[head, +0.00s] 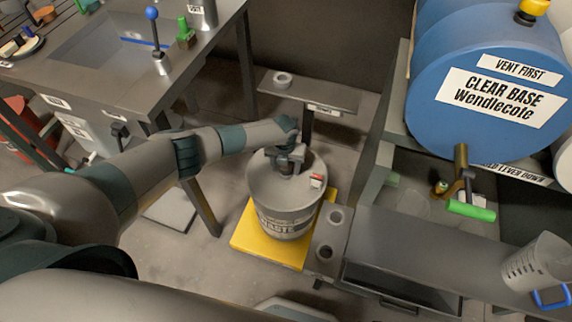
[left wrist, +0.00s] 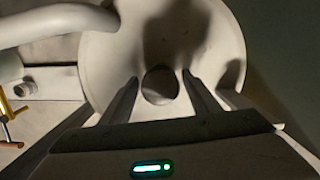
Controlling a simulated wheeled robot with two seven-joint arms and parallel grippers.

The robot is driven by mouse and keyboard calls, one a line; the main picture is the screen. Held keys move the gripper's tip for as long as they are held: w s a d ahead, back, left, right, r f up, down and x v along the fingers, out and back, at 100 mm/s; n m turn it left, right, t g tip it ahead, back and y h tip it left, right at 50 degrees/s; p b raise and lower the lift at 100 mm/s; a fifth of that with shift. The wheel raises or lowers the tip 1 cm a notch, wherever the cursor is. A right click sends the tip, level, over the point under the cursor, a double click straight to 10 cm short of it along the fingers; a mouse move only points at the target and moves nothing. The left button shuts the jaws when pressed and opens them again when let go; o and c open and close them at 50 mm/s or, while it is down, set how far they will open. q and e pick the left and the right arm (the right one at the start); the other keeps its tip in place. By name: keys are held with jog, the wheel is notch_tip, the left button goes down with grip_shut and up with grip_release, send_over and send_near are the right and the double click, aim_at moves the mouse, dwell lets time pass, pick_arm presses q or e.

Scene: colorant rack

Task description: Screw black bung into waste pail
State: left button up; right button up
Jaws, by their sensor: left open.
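The waste pail (head: 287,212), a grey drum lettered WASTE, stands upright on a yellow base (head: 262,246). My left gripper (head: 287,168) is over its lid, pointing down. In the left wrist view the pale round lid (left wrist: 115,60) lies ahead, and my left gripper (left wrist: 160,88) is open, one finger on each side of a round, dark-edged spot (left wrist: 160,86). I cannot tell whether that spot is the bung hole or a bung seated in it. I cannot make out a separate black bung. My right gripper is out of view.
A small red and white piece (head: 317,180) is at the lid's right side. A narrow shelf (head: 328,95) behind holds a grey ring (head: 282,79). A blue drum (head: 480,70) and a grey bench (head: 430,245) stand right; a sink bench (head: 95,85) stands left.

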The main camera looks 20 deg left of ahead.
pick_arm(q)
jog(key=shift+n, duration=0.4)
jog(key=shift+w, duration=0.1)
jog(key=shift+c, duration=0.4)
